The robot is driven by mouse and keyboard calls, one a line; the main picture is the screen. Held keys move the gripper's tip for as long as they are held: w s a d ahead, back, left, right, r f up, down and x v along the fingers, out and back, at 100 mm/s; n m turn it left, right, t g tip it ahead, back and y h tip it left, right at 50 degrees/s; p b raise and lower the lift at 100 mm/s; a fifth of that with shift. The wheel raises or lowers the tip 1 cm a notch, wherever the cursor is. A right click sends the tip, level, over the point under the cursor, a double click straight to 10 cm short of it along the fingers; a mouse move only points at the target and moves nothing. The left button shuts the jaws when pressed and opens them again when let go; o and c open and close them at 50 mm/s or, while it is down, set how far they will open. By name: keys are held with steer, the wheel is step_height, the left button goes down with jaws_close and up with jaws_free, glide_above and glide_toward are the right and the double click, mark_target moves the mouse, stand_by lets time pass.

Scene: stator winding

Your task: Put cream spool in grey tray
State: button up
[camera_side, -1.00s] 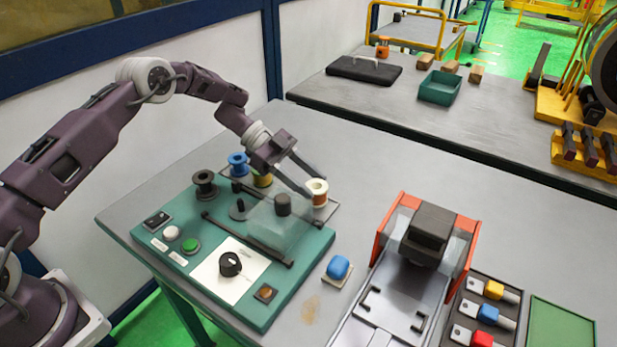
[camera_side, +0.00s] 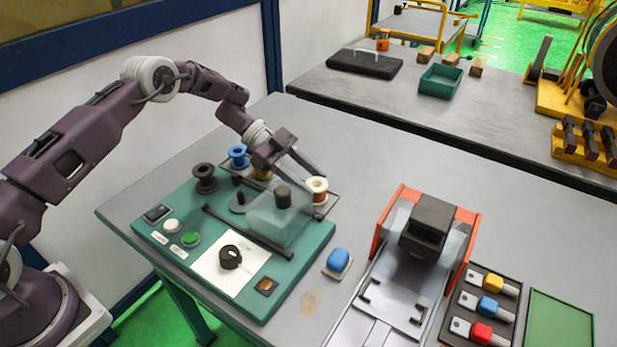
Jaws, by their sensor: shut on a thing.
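The cream spool (camera_side: 317,186), with a pale flange on top and an orange-brown winding below, is at the right end of the grey tray (camera_side: 331,206). My gripper (camera_side: 316,185) reaches down from the upper left, with its fingers on either side of the spool, shut on it. The spool looks upright. I cannot tell whether its base touches the tray floor or hangs just above it. The tray is a shallow plate with a dark rim, partly hidden behind the clear guard and my gripper.
A dark spool (camera_side: 205,178) stands on the green panel (camera_side: 190,262). A clear guard (camera_side: 280,218) rises close in front of my gripper.

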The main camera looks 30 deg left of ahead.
steer(key=o, duration=1.6)
steer(key=shift+f, duration=0.1)
steer(key=shift+r, duration=3.6)
